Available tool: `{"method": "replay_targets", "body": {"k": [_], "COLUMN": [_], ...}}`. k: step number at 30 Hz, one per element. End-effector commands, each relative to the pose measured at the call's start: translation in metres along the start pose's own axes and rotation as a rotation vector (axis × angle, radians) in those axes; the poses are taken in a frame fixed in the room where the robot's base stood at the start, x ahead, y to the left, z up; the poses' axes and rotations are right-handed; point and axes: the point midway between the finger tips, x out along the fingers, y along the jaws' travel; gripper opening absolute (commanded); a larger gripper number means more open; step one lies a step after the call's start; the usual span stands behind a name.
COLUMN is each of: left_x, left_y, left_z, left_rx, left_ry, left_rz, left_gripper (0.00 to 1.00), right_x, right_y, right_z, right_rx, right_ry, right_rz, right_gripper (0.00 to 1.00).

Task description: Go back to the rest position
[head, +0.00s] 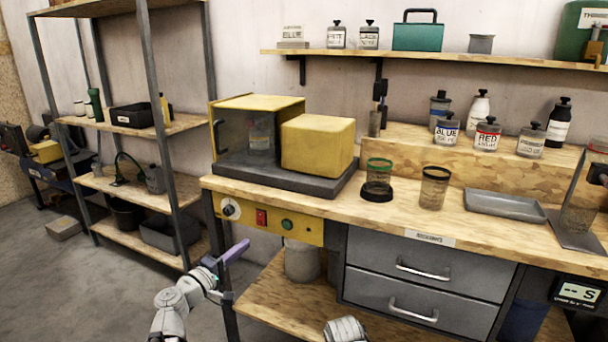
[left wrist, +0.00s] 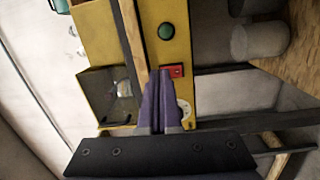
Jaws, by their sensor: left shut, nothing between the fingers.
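My left gripper (head: 237,251) is in front of the bench at its left end, below and apart from the yellow control panel (head: 262,222). Its purple fingers are shut together with nothing between them. In the left wrist view the closed fingers (left wrist: 160,100) overlap the sideways yellow panel, near its red switch (left wrist: 173,71) and white knob (left wrist: 185,110). The green button (left wrist: 166,31) is farther up in that view. My right gripper is not in view; a pale rounded part shows at the bottom edge of the head view.
The wooden bench (head: 325,206) holds a yellow machine (head: 318,146) with a clear chamber, two cups (head: 434,188) and a grey tray (head: 505,205). Several labelled bottles stand behind. A metal shelf (head: 150,192) stands left. Open floor (head: 60,280) lies at the lower left.

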Motion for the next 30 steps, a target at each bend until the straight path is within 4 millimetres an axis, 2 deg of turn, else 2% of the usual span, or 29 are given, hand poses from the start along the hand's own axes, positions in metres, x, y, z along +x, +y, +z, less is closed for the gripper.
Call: {"method": "replay_targets", "body": {"k": [1,3,6,9,13,16,21,29,30], "left_x": [0.009,0.017,0.017,0.003,-0.031,-0.063,-0.106,-0.152,-0.149], "left_y": [-0.01,-0.029,-0.064,-0.102,-0.147,-0.174,-0.197,-0.2,-0.181], "left_z": [0.03,0.076,0.141,0.2,0.253,0.273,0.281,0.269,0.266], "left_rx": [0.043,0.122,0.248,0.38,0.556,0.687,0.866,1.089,1.078], "left_ry": [-0.077,-0.204,-0.4,-0.599,-0.83,-0.969,-1.112,-1.199,-1.195], "left_rz": [-0.045,-0.129,-0.269,-0.427,-0.647,-0.818,-1.063,-1.374,-1.367], "left_gripper": [0.0,0.0,0.0,0.0,0.0,0.0,0.0,0.0,0.0], "right_x": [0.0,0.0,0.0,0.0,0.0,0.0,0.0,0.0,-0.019], "right_y": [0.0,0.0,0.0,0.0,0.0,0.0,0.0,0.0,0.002], "right_z": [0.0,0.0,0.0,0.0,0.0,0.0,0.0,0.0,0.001], "right_rx": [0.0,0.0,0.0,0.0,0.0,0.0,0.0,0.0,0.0], "right_ry": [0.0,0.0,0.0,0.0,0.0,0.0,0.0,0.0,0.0], "right_rz": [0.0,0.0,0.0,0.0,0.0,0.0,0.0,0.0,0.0], "right_gripper": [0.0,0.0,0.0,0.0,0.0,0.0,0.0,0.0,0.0]}}
